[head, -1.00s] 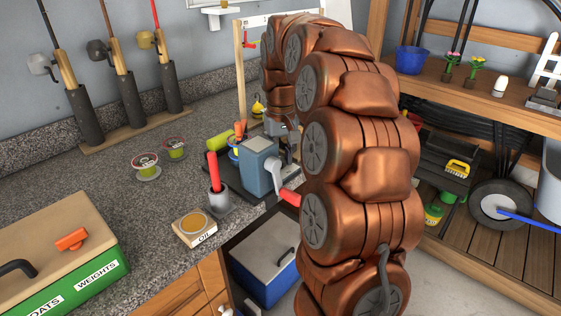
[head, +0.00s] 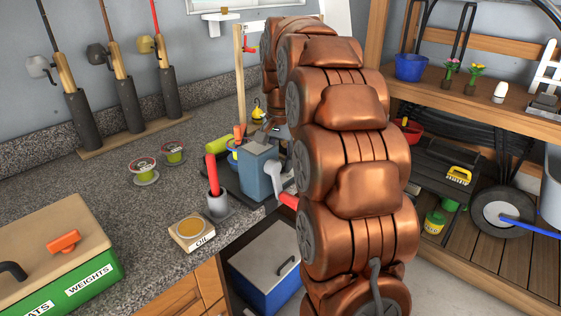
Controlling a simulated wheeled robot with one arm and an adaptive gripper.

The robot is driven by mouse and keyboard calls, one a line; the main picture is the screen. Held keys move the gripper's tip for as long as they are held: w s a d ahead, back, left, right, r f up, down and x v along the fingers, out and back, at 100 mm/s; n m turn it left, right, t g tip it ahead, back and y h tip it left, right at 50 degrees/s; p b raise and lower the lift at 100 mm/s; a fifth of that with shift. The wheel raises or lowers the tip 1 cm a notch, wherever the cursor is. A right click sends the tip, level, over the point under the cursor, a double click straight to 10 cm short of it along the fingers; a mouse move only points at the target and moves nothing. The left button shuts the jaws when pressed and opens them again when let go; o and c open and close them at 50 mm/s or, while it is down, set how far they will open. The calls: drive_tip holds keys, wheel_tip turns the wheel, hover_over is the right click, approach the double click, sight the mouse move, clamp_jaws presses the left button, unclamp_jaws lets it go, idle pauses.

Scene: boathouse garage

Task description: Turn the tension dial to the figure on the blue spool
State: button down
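A blue-grey winder box (head: 258,172) with a red-handled crank (head: 287,199) stands near the counter's front edge. A blue rim (head: 233,144) shows partly behind it; it may be the blue spool, and no figure is readable. I cannot make out the tension dial; it may be hidden behind the box or my arm. My copper arm fills the middle of the view. Only a little grey of my gripper (head: 279,129) shows behind the box, and its fingers are hidden.
A red-handled tool in a grey cup (head: 216,199) and an oil tin (head: 191,232) stand in front. A green weights box (head: 75,285) is at the lower left.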

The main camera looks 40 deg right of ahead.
drive_tip(key=shift+m, duration=0.3)
drive_tip(key=c, duration=0.8)
unclamp_jaws()
drive_tip(key=shift+c, duration=0.2)
drive_tip(key=shift+r, duration=0.1)
drive_tip(key=shift+r, duration=3.65)
